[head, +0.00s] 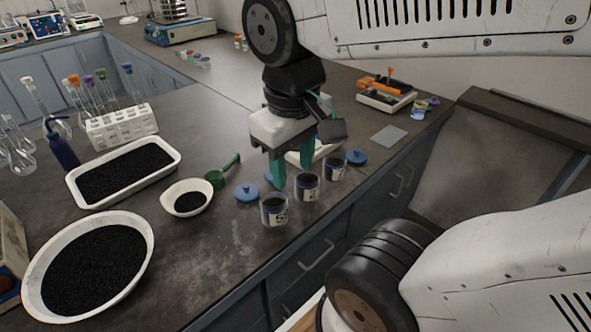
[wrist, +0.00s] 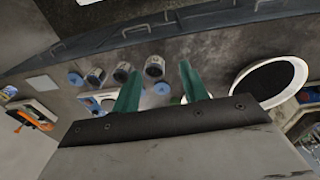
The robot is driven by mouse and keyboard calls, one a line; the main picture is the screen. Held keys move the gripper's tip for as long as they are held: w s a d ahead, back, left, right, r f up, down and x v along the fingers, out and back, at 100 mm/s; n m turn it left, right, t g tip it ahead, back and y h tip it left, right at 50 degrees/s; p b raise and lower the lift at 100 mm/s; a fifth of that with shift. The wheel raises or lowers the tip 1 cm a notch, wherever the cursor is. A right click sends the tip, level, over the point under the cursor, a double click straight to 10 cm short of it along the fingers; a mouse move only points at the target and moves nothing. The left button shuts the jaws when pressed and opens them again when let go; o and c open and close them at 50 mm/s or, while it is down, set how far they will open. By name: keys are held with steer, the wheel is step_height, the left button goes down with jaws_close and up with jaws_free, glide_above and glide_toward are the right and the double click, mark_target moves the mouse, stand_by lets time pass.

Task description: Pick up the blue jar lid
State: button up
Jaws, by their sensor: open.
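Several blue lids lie on the dark bench. One blue lid (head: 247,192) is left of the jars; it also shows between my fingers in the wrist view (wrist: 161,88). Another blue lid (head: 357,157) is at the right end of the jar row, also in the wrist view (wrist: 75,79). A further blue piece is partly hidden behind my gripper. Three clear jars with dark contents stand in a row: the front jar (head: 274,209), the middle jar (head: 307,187) and the far jar (head: 335,166). My gripper (head: 291,172) is open and empty, pointing down above the bench by the jars.
A green scoop (head: 224,171), a small white bowl (head: 167,198), a large white bowl (head: 146,262) and a white tray (head: 72,188) of black grains are to the left. A white device sits behind my gripper. The bench's front edge runs close to the jars.

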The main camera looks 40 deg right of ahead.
steer(key=w+d+f+n+g+h, duration=0.2)
steer(key=w+d+n+g+h, duration=0.15)
steer(key=w, duration=0.55)
steer(key=w+d+f+n+h, duration=0.2)
steer(key=w+f+n, duration=0.1)
steer(key=w+f, duration=0.3)
steer(key=w+d+f+n+g+h, duration=0.1)
steer(key=w+d+f+n+h, duration=0.1)
steer(key=w+f, duration=0.4)
steer(key=w+d+f+n+g+h, duration=0.1)
steer(key=w+d+f+n+h, duration=0.1)
steer(key=w+f+n+h, duration=0.2)
steer(key=shift+w+f+n+h, duration=0.1)
steer(key=shift+w+f, duration=0.35)
steer(key=shift+f, duration=0.3)
steer(key=shift+w+f+n+h, duration=0.15)
steer(key=shift+w+f, duration=0.3)
steer(key=shift+f, duration=0.25)
steer(key=shift+w+f+n, duration=0.1)
steer(key=shift+w+f, duration=0.35)
steer(key=shift+f, duration=0.3)
steer(key=shift+d+f, duration=0.2)
steer(key=x, duration=0.7)
steer(key=shift+w+d+f, duration=0.1)
steer(key=shift+w+f, duration=0.05)
steer(key=shift+f, duration=0.05)
jaws_close()
